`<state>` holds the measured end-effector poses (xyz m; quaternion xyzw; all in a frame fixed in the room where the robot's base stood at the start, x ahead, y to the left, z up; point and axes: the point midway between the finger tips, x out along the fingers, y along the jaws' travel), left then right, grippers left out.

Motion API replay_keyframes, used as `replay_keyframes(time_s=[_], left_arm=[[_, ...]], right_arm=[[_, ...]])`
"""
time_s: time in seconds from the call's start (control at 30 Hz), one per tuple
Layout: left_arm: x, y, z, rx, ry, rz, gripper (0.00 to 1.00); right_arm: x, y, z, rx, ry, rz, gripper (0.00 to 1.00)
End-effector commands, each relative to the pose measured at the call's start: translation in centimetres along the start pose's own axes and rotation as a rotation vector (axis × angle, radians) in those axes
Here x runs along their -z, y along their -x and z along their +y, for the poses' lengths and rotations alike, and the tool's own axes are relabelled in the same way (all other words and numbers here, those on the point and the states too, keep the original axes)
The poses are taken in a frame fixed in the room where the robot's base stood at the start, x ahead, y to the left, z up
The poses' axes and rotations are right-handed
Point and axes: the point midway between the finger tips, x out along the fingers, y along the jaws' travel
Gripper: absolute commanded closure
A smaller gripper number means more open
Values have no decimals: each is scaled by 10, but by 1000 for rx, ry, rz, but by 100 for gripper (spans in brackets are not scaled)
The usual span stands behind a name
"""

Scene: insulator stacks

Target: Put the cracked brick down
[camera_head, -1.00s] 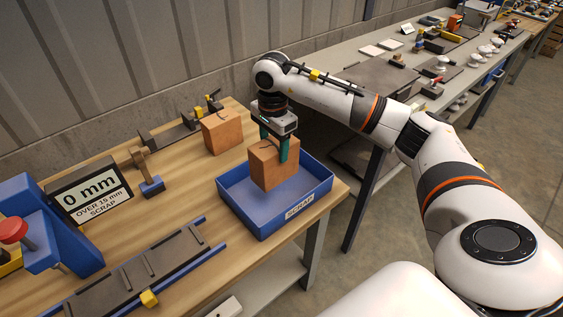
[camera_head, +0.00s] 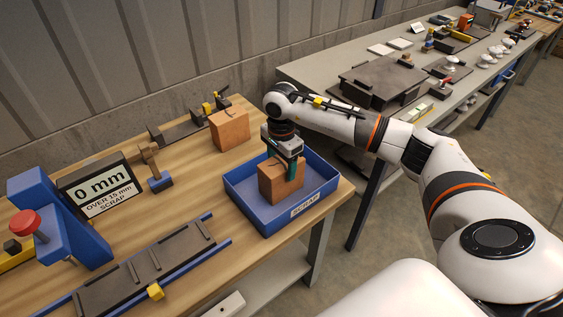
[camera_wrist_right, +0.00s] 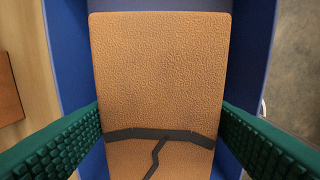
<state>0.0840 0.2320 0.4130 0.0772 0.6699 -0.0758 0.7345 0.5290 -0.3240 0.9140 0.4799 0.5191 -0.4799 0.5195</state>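The cracked brick (camera_head: 281,183) is orange-brown and stands upright inside the blue scrap tray (camera_head: 245,211). In the right wrist view the brick (camera_wrist_right: 160,70) fills the middle, with a dark branching crack near the bottom. My right gripper (camera_head: 285,168) points down over the brick. Its green fingers lie against the brick's two sides in the wrist view, shut on it. The brick's base is low in the tray; whether it touches the floor is partly hidden. My left gripper is not in view.
Another brick (camera_head: 229,130) stands on the wooden bench behind the tray. A gauge display (camera_head: 100,189) reading 0 mm, a red button (camera_head: 24,223) and a dark railed fixture (camera_head: 148,265) are to the left. A grey bench (camera_head: 330,68) stands behind.

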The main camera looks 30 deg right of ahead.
Motion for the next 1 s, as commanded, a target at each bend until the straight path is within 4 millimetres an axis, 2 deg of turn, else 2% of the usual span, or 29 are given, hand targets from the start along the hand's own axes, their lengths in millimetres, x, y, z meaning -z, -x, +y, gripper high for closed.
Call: replay_keyframes(time_s=[0.07, 0.33, 0.47, 0.57, 0.9, 1.0], left_arm=[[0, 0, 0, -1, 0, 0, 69], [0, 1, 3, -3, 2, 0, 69], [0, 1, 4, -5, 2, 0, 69], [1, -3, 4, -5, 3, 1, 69], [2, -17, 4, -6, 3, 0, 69], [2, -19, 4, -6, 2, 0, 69]], right_arm=[[0, 0, 0, 0, 0, 0, 20], [0, 1, 0, 0, 0, 0, 20], [0, 8, 1, -3, 0, 0, 20], [-1, 23, 1, -5, 0, -1, 20], [0, 96, 1, -5, 0, 0, 20], [0, 110, 1, -4, -1, 0, 20]])
